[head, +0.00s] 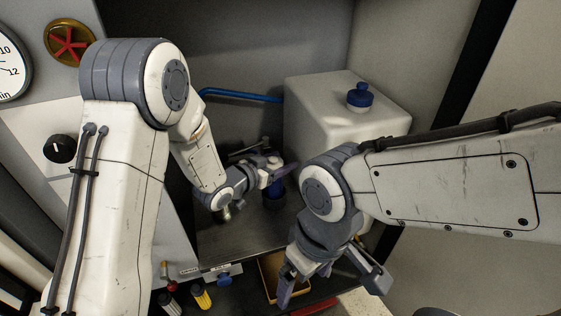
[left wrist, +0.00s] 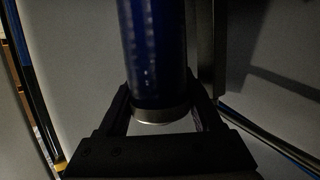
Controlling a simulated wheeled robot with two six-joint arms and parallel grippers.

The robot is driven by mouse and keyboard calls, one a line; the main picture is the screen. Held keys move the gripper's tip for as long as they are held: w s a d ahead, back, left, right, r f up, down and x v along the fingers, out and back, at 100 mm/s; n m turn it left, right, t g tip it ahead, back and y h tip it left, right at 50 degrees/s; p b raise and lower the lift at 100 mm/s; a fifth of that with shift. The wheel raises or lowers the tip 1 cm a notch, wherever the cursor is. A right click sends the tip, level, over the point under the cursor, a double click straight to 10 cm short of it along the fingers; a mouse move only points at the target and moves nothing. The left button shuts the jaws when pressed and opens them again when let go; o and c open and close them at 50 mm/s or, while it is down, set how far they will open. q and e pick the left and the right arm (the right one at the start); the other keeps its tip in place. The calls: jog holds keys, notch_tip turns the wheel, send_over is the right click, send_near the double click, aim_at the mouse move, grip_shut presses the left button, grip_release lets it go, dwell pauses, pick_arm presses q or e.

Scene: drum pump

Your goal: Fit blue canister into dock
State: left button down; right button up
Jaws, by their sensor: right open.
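The blue canister (head: 273,193) is upright over the dark metal shelf, partly covered by my left gripper (head: 274,172). In the left wrist view the blue canister (left wrist: 155,55) stands between the two fingers of my left gripper (left wrist: 160,92), which appear closed against its sides. A silver band shows at its near end. I cannot pick out the dock, and I cannot tell whether the canister's bottom touches anything. My right gripper (head: 333,284) is open and empty, low in front of the shelf, apart from the canister.
A white tank (head: 325,105) with a blue cap (head: 359,96) stands right of the canister. A blue hose (head: 240,95) runs behind. Below the shelf edge are a blue valve handle (head: 229,279), a yellow cartridge (head: 201,297) and a tan tray (head: 266,284). The cabinet walls are close.

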pick_arm(q)
grip_release()
jog(key=shift+r, duration=0.1)
